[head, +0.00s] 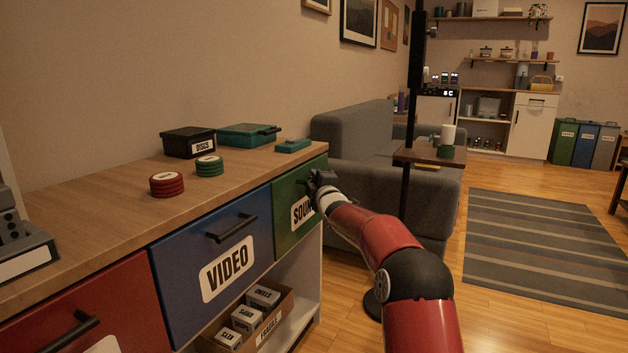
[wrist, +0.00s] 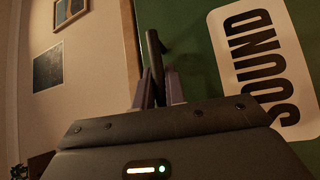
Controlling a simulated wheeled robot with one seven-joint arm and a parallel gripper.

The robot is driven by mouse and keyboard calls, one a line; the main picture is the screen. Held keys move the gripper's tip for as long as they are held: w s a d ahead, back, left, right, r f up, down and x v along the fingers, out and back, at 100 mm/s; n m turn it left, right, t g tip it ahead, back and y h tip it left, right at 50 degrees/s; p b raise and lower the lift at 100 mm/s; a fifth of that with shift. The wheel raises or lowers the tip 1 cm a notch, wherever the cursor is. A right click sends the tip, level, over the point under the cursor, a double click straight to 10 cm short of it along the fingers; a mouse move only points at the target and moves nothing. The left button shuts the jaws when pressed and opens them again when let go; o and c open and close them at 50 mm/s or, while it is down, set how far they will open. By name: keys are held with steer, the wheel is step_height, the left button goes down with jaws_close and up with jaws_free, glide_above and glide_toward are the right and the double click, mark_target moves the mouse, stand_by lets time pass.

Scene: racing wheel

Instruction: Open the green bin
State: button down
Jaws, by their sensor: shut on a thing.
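The green bin (head: 287,198) is the front labelled SOUND at the far right end of the cabinet. It looks about flush with the blue front beside it, so it appears closed. My gripper (head: 319,183) is at its upper right part and hides its handle in the head view. In the wrist view the green front (wrist: 200,60) fills the right half, with its label turned sideways. There the dark bar handle (wrist: 154,50) runs between my two fingertips (wrist: 158,88), and my gripper is shut on it.
A blue VIDEO bin (head: 212,272) and a red bin (head: 90,315) share the cabinet front. A box of cartons (head: 245,320) sits on the shelf below. A grey sofa (head: 360,140) and a pole-mounted side table (head: 428,154) stand close to my arm.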

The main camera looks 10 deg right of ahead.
steer(key=s+d+b, duration=0.3)
steer(key=s+d, duration=0.9)
steer(key=d, duration=0.5)
steer(key=shift+s, duration=0.25)
steer(key=c, duration=1.7)
jaws_free()
steer(key=s, duration=0.5)
steer(key=s+d+f+b, duration=0.1)
steer(key=s, duration=0.1)
steer(key=shift+s+d+f, duration=0.1)
steer(key=shift+s, duration=0.2)
